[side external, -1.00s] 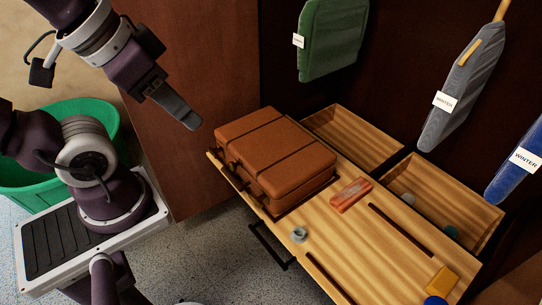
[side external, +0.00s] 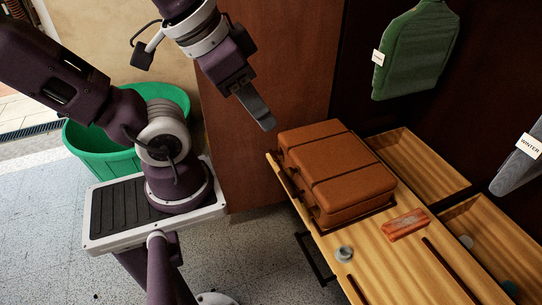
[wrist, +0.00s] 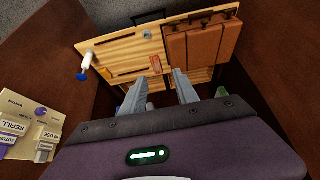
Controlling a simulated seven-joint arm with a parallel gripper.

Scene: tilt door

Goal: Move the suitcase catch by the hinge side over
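A brown suitcase (side external: 338,178) with dark straps lies shut and flat on a wooden board (side external: 400,262). It also shows in the wrist view (wrist: 195,47), at the top right. Its front side has a dark handle and fittings, but I cannot tell the catch by the hinge side apart from them. My gripper (side external: 266,122) is in the air, up and left of the suitcase's near left corner, and not touching it. In the wrist view my gripper (wrist: 158,84) has its two fingers spread with nothing between them.
An orange-red block (side external: 405,224) and a small grey ring (side external: 344,254) lie on the board near the suitcase. Open wooden compartments (side external: 425,165) are behind it. A green garment (side external: 416,50) hangs above. A brown panel (side external: 262,95) stands behind my gripper. A green tub (side external: 105,150) is at left.

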